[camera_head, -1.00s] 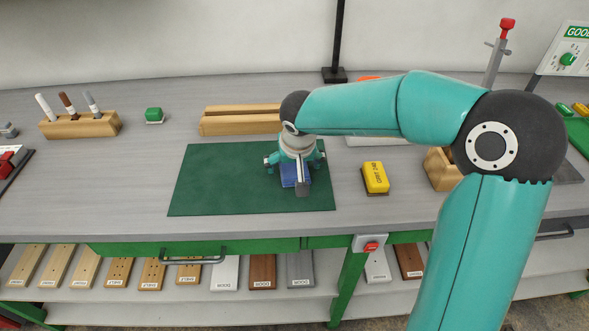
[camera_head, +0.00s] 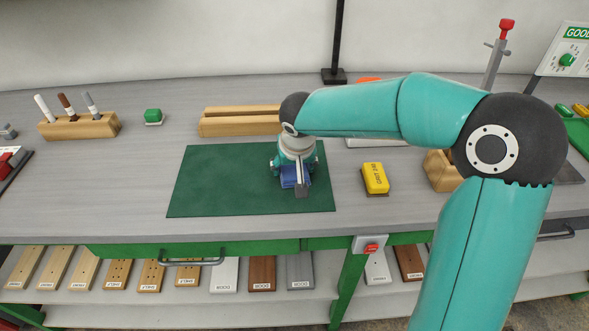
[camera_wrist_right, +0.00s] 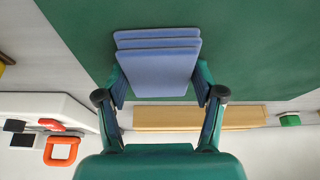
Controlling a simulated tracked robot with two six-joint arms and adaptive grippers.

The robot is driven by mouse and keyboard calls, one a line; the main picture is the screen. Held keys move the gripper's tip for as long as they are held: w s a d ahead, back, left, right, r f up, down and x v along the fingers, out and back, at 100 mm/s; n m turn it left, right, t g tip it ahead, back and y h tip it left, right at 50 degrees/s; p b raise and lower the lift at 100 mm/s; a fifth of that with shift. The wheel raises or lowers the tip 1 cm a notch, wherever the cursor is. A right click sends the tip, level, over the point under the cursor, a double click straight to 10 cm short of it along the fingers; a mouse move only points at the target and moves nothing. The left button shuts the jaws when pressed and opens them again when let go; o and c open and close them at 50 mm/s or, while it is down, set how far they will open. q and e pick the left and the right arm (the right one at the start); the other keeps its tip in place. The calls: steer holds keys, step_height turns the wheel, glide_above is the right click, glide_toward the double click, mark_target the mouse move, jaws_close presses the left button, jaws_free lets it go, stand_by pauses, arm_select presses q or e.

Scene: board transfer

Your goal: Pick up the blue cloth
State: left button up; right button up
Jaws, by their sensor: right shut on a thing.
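The blue cloth (camera_head: 289,180) is a folded, layered pad at the right part of the dark green mat (camera_head: 220,185). My right gripper (camera_head: 294,178) points down over it, with its fingers shut on two opposite sides of the cloth. In the right wrist view the folded blue cloth (camera_wrist_right: 155,68) sits between the fingers of the right gripper (camera_wrist_right: 159,85), its layers showing at one edge. The gripper hides part of the cloth in the head view. I cannot tell whether it touches the mat. My left gripper is not in view.
A yellow block (camera_head: 375,177) lies right of the mat. A wooden bar piece (camera_head: 238,126) lies behind it.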

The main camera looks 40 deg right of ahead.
mark_target(293, 167)
steer(key=shift+r+p, duration=0.3)
steer(key=shift+p, duration=0.2)
steer(key=shift+r, duration=0.25)
step_height(293, 167, up, 19)
steer(key=p, duration=0.2)
steer(key=shift+r, duration=0.2)
